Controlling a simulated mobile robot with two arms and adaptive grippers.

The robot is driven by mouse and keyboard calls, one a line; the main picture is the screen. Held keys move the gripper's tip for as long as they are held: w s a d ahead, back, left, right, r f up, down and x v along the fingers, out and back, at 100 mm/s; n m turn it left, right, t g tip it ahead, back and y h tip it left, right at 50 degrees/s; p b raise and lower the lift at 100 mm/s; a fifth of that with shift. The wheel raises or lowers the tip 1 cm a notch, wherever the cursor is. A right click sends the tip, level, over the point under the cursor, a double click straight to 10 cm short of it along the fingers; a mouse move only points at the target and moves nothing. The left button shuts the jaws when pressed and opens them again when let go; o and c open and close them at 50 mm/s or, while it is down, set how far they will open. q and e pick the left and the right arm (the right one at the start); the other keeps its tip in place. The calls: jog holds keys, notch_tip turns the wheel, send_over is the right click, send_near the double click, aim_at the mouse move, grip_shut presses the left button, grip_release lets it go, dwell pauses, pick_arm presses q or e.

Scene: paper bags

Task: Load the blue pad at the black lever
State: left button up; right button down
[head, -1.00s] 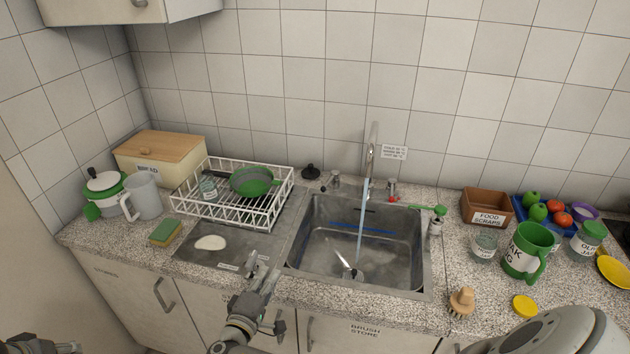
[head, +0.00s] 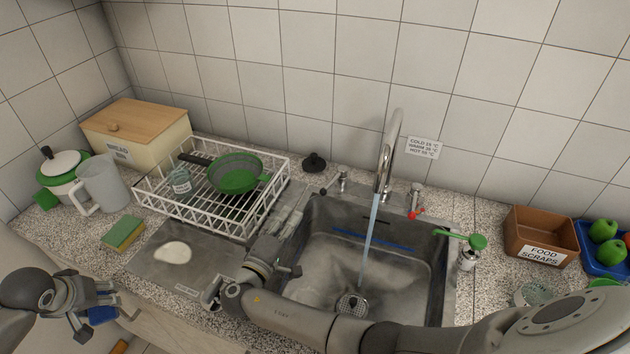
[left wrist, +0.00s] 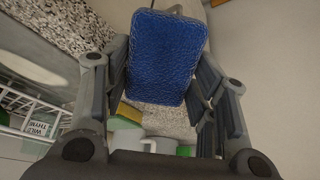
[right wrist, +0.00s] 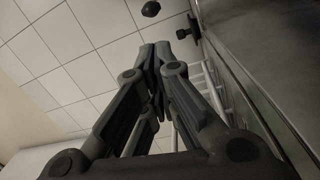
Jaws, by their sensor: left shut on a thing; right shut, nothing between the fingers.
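The blue pad (left wrist: 165,55) is in my left gripper (head: 108,300), shut on it; its edge (head: 103,316) shows in the head view, low at the left, in front of the counter. The black lever (head: 324,191) is on the tap (head: 343,182) at the sink's back left corner. My right gripper (head: 296,212) is shut and empty, over the left rim of the sink, just short of that lever. In the right wrist view its fingertips (right wrist: 162,48) point towards the black lever (right wrist: 184,33), with a small gap showing.
Water (head: 368,240) runs from the spout into the sink (head: 410,275). A red-levered tap (head: 416,205) stands at the back right. The dish rack (head: 215,220) is left of my right gripper. A black plug (head: 314,162) lies behind. A sponge (head: 124,233) lies at the left.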

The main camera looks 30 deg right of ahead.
aim_at(334, 180)
pick_arm(q)
jog(key=shift+w+d, duration=0.2)
pick_arm(e)
jog(key=shift+w+d, duration=0.4)
jog(key=shift+d, duration=0.05)
pick_arm(q)
jog(key=shift+f, duration=0.3)
jog(key=shift+s+a, duration=0.1)
pick_arm(e)
jog(key=x, duration=0.9)
jog(key=shift+r, duration=0.2)
pick_arm(q)
jog(key=shift+r, duration=0.1)
pick_arm(e)
jog(key=shift+d, duration=0.1)
pick_arm(q)
jog(key=shift+r+p, duration=0.6)
jog(key=shift+r, duration=0.35)
pick_arm(e)
jog(key=s+n+t+y, duration=0.1)
jog(key=s+d+n+t+y, duration=0.1)
jog(key=t, duration=0.1)
jog(key=shift+s+n+y, duration=0.3)
jog(key=shift+s+y, duration=0.1)
pick_arm(q)
jog(key=shift+f, duration=0.1)
pick_arm(e)
jog(key=shift+f, duration=0.1)
